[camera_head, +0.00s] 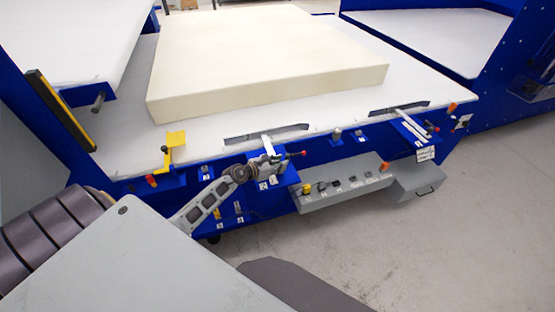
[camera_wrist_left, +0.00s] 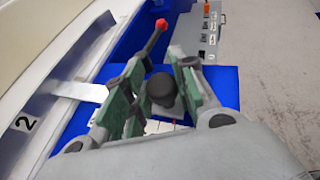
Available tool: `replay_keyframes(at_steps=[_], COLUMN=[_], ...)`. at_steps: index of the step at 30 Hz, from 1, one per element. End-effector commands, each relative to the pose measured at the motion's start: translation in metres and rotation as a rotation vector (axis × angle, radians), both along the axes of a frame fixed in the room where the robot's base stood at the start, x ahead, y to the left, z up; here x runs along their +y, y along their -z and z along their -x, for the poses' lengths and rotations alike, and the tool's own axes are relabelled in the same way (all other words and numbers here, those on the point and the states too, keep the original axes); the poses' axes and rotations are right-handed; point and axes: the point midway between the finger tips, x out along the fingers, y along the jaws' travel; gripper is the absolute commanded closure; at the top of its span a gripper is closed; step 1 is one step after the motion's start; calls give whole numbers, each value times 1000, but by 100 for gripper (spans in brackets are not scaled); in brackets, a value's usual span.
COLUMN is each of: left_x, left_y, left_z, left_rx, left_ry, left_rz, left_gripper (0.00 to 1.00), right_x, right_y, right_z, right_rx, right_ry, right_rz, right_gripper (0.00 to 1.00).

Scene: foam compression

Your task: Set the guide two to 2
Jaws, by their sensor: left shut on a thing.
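Guide two is a pale metal arm (camera_head: 268,146) standing in a slot at the front edge of the white table. My left gripper (camera_head: 262,170) is at the guide's blue mount. In the left wrist view its green-padded fingers (camera_wrist_left: 156,92) sit on either side of a round black knob (camera_wrist_left: 161,88), shut on it. The fingers partly hide the mount and the scale under it. My right gripper is out of view.
A cream foam block (camera_head: 265,60) lies on the white table (camera_head: 115,150). A red-tipped lever (camera_head: 300,153) is just right of the gripper, also in the left wrist view (camera_wrist_left: 161,25). A grey control box (camera_head: 345,190) hangs below. A yellow bracket (camera_head: 176,139) stands left.

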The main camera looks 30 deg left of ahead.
Motion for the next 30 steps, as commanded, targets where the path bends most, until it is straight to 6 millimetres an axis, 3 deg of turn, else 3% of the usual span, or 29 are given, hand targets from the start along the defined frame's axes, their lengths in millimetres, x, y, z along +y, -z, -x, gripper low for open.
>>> replay_keyframes(at_steps=[10,11,15,30], left_x=[-1,-1,-1,0], left_y=[1,1,1,-1], left_z=[1,1,1,4], left_rx=[2,2,1,0], left_ry=[1,1,0,0], left_rz=[0,0,0,0], left_gripper=[100,71,53,53], right_x=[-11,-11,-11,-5], right_y=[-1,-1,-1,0], right_z=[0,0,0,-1], right_rx=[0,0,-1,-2], right_ry=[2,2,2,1], right_rz=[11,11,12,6], right_gripper=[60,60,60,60])
